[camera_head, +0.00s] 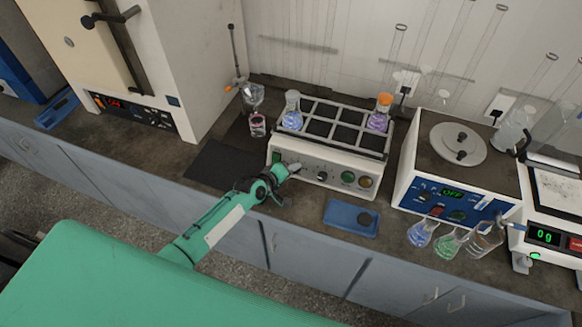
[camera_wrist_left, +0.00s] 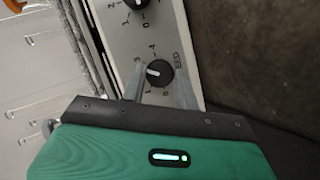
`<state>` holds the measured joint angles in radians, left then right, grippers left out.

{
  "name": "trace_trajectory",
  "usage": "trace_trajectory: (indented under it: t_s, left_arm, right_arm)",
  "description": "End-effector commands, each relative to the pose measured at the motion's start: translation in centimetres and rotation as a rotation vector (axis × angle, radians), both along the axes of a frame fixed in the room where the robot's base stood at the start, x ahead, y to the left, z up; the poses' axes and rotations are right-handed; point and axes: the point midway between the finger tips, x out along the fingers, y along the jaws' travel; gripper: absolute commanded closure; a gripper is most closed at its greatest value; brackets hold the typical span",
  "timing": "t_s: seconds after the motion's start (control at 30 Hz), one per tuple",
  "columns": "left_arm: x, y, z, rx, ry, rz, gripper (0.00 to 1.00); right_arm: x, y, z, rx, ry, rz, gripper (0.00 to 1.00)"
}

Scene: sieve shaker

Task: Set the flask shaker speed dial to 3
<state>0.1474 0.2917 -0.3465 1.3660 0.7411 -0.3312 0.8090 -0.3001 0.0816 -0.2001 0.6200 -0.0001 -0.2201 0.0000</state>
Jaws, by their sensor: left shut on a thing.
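The flask shaker (camera_head: 335,167) is a pale box with a flask rack on top and knobs on its front panel. In the left wrist view a black dial (camera_wrist_left: 160,73) with a white pointer mark sits between the two fingers of my left gripper (camera_wrist_left: 160,90), which is shut on it. The pointer aims left in that view; small numbers ring the dial, partly hidden by a finger. A second black dial (camera_wrist_left: 137,3) shows at the top edge. In the head view my left gripper (camera_head: 293,169) is at the left part of the panel. My right gripper is out of view.
Flasks with blue (camera_head: 292,115) and purple (camera_head: 379,117) liquid stand on the rack. A blue tray (camera_head: 351,218) lies in front. A blue-fronted hotplate-like device (camera_head: 437,203) and several flasks stand right. A dark mat (camera_head: 220,164) lies left.

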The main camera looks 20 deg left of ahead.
Motion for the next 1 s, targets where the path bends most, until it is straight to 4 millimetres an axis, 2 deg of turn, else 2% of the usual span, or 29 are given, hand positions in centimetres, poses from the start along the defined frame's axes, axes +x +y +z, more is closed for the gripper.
trace_trajectory:
  t_s: [0.03,0.3,0.9,0.93,1.0]
  left_arm:
    - [0.0,-0.1,0.3,0.026,0.001,-0.010,0.93]
    - [0.0,-0.2,0.2,0.135,-0.004,-0.051,0.93]
    - [0.0,-0.2,0.0,0.171,-0.004,-0.065,0.93]
    - [0.0,-0.2,0.0,0.171,-0.004,-0.065,0.68]
    - [0.0,-0.2,0.0,0.170,-0.004,-0.065,0.54]
  right_arm:
    - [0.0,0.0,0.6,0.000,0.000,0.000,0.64]
    - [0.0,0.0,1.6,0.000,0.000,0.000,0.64]
    - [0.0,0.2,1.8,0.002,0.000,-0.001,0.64]
    - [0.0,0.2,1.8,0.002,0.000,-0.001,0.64]
    - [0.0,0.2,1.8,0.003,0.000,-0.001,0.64]
